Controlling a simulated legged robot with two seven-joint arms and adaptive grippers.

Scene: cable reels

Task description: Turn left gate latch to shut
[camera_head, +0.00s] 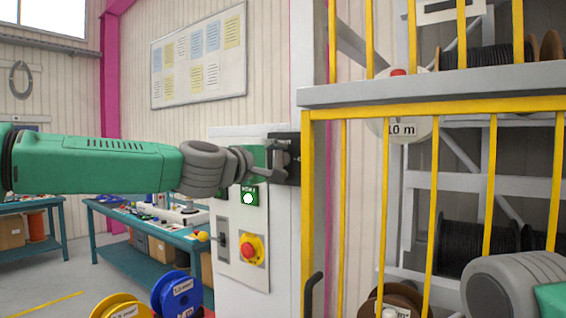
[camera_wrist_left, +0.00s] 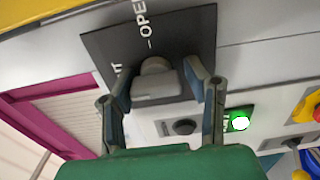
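The gate latch is a grey knob (camera_wrist_left: 157,82) on a black plate (camera_wrist_left: 125,45) with white lettering; "OPEN" reads clearly and the other word is partly hidden. My left gripper (camera_head: 280,158) is at the plate. In the left wrist view, its two fingers (camera_wrist_left: 160,88) are spread on either side of the knob, with visible gaps; firm contact cannot be seen. My right gripper is out of view; only part of my right arm shows at the lower right.
Below the latch, the white post holds a lit green button (camera_head: 248,197) and a red-and-yellow emergency stop (camera_head: 251,249). A grey rail (camera_head: 430,92) and yellow bars are at the right, with cable reels behind. Blue and yellow reels (camera_head: 176,293) stand at the lower left.

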